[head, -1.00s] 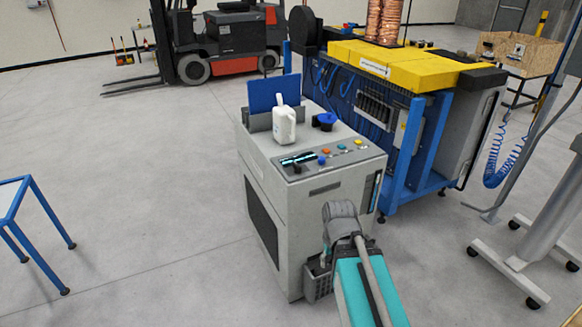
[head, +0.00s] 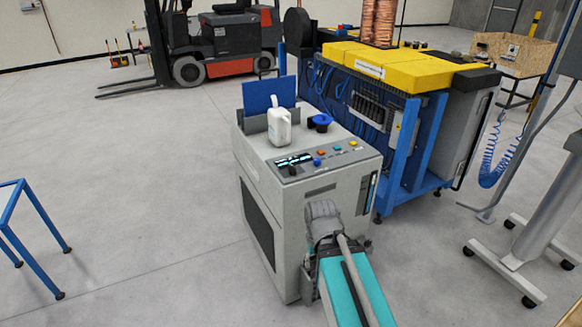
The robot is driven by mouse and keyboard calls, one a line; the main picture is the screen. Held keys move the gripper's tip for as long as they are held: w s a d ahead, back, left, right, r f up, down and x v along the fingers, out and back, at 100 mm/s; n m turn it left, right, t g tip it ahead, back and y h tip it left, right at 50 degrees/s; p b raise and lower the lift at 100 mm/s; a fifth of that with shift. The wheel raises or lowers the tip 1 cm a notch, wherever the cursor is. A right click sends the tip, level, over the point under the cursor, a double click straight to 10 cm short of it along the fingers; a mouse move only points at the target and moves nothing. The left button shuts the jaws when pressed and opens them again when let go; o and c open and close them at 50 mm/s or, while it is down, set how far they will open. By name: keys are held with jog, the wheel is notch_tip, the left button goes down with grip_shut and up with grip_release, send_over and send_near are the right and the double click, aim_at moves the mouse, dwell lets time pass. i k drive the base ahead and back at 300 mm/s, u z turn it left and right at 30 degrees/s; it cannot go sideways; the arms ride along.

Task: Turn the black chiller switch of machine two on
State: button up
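A grey cabinet machine (head: 262,175) stands in the middle of the head view; I cannot tell whether it is machine two. Its sloped top panel has a dark display (head: 294,160), a small dark knob (head: 292,171) and several coloured buttons (head: 321,152). I cannot tell whether the dark knob is the black chiller switch, or read any switch position. My teal and grey arm is in front of the cabinet's front right side, below the panel. My gripper cannot be made out; the arm hides that area.
A white jug (head: 279,128) and a blue-topped container (head: 320,122) stand on the cabinet. A blue-framed machine with yellow covers (head: 415,66) is close behind right. A wheeled stand (head: 535,235) is at right, a blue frame (head: 35,225) at left.

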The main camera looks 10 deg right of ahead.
aim_at(293, 170)
jog(key=u, duration=0.05)
jog(key=i, duration=0.95)
jog(key=z, duration=0.05)
